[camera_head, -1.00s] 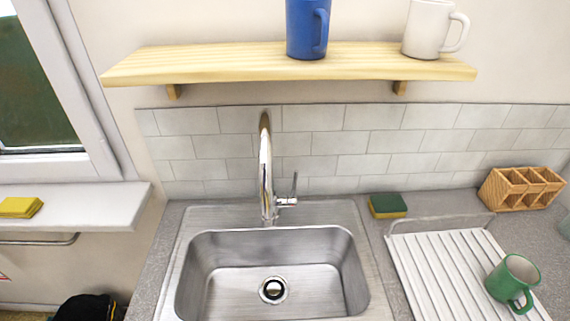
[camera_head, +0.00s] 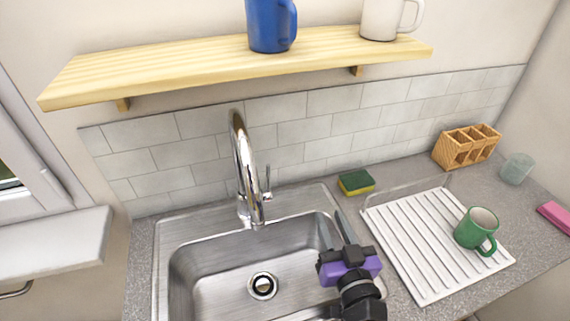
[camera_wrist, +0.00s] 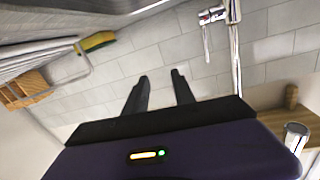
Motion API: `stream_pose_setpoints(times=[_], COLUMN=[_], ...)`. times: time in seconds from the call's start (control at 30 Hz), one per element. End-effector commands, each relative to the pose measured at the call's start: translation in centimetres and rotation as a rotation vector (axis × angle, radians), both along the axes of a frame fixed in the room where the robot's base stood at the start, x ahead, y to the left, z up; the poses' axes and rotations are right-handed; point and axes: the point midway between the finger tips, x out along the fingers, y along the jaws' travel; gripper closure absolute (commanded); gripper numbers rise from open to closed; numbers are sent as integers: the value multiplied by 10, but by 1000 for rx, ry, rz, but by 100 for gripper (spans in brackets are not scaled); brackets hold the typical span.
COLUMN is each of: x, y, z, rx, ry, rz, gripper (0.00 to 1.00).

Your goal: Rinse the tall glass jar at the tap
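The tap (camera_head: 246,165) is a chrome gooseneck behind the steel sink (camera_head: 215,276), with a side lever; I see no water flowing. It also shows in the wrist view (camera_wrist: 235,45). A pale see-through glass vessel (camera_head: 517,168) stands at the far right of the counter. I cannot tell whether it is the tall glass jar; no other glass vessel shows. My gripper (camera_head: 345,228), with a purple body, is over the right part of the sink, far from that glass. In the wrist view its two fingers (camera_wrist: 161,83) are apart with nothing between them.
A white ribbed drying rack (camera_head: 412,250) holds a green mug (camera_head: 476,229). A green-yellow sponge (camera_head: 356,183) and a wooden caddy (camera_head: 467,147) stand along the tiled wall. A wooden shelf (camera_head: 200,70) above carries a blue mug (camera_head: 271,25) and a white mug (camera_head: 383,18). A pink item (camera_head: 555,216) lies far right.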

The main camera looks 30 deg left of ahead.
Motion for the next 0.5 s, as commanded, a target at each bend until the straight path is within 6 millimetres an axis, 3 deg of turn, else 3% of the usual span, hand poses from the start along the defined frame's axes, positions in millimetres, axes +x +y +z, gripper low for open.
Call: stream_pose_setpoints(times=[0.03, 0.1, 0.2, 0.3, 0.5], x=[5, 7, 5, 2, 5], y=[28, 60, 94, 114, 134], z=[9, 17, 30, 39, 45], rx=[-1, -8, -6, -3, 0], ry=[-2, -9, -26, -40, -51], rz=[61, 142, 233, 290, 320], gripper=[69, 69, 69, 69, 69])
